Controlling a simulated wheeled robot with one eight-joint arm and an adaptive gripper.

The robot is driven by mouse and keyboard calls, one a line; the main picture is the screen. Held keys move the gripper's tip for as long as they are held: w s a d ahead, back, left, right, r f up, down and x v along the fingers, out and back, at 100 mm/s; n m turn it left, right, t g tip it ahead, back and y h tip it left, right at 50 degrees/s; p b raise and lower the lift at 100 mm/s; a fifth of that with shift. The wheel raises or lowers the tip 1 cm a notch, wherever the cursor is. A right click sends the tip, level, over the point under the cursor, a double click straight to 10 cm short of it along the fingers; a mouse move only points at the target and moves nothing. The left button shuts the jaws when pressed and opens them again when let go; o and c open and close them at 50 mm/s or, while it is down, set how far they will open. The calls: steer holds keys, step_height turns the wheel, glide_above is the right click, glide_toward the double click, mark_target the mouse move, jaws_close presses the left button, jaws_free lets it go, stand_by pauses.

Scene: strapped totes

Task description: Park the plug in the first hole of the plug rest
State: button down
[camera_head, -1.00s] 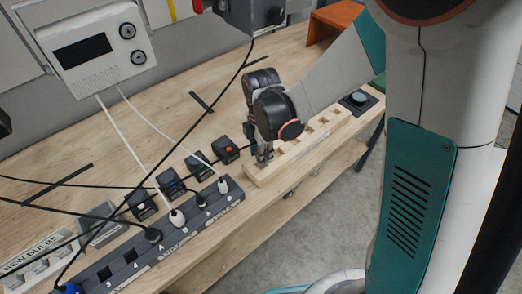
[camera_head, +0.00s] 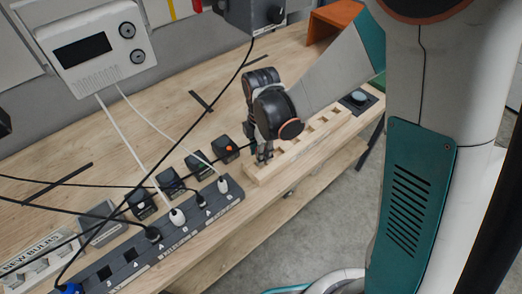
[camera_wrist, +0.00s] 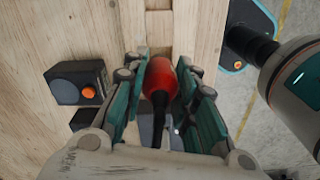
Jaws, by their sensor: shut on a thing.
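My gripper (camera_head: 264,157) is low over the near-left end of the plug rest (camera_head: 283,168), a long pale wooden block with a row of square holes. In the wrist view my gripper (camera_wrist: 164,72) has its teal fingers on both sides of a red plug (camera_wrist: 159,82) with a black cable running from it towards the camera. The plug's tip and the first hole are hidden, so I cannot tell whether the tip is in the hole. The plug rest (camera_wrist: 159,30) shows as a wooden strip beyond the plug.
A dark power strip (camera_head: 190,228) with several plugs lies left of the rest. Small black boxes stand behind it, one with an orange button (camera_head: 231,150). A grey device with a round knob (camera_head: 358,98) is past the far end of the rest. Black and white cables cross the left side.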

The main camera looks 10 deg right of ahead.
steer(key=shift+f+b, duration=1.3)
steer(key=shift+f, duration=0.2)
steer(key=c, duration=1.2)
jaws_free()
steer(key=shift+r, duration=3.8)
steer(key=shift+d, duration=0.1)
